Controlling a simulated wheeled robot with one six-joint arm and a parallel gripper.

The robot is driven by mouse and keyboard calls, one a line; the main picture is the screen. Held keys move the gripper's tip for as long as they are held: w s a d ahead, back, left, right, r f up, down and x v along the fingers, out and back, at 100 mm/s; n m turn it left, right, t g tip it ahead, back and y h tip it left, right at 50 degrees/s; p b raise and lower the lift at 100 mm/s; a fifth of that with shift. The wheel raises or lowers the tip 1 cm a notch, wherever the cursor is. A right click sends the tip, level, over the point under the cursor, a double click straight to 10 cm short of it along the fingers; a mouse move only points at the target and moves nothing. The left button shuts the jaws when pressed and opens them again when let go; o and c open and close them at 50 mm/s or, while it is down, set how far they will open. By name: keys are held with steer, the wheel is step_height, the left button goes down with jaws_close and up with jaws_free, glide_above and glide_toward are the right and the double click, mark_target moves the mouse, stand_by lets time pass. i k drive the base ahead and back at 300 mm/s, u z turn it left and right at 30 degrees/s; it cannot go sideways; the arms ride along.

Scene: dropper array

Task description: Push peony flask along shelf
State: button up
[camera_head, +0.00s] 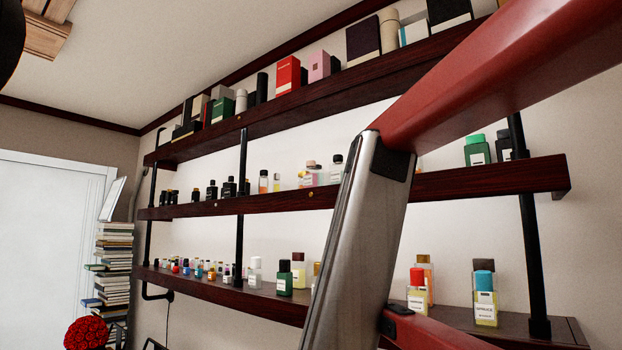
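No label that I can read says peony, so I cannot tell which bottle is the peony flask. On the lowest shelf (545,338), right of my arm, a yellow bottle with a blue cap (486,305) has a label that seems to read "SPRUCE". Beside it are a red-capped yellow bottle (417,297) and an orange-tinted bottle (427,265). Left of my arm stand a dark green bottle (284,280), a clear white-capped bottle (255,275) and several small colored bottles. My arm crosses the right half and hides part of the shelves. My gripper is not in view.
The middle shelf (440,184) carries dark, pink and green bottles (477,153). The top shelf (310,95) holds boxes, including a red one (288,75). Black upright pipes (241,205) join the shelves. A book stack (113,265) and red flowers (86,333) stand at left.

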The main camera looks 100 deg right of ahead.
mark_target(310, 175)
steer(key=z, duration=1.4)
steer(key=i, duration=1.3)
steer(key=z, duration=1.45)
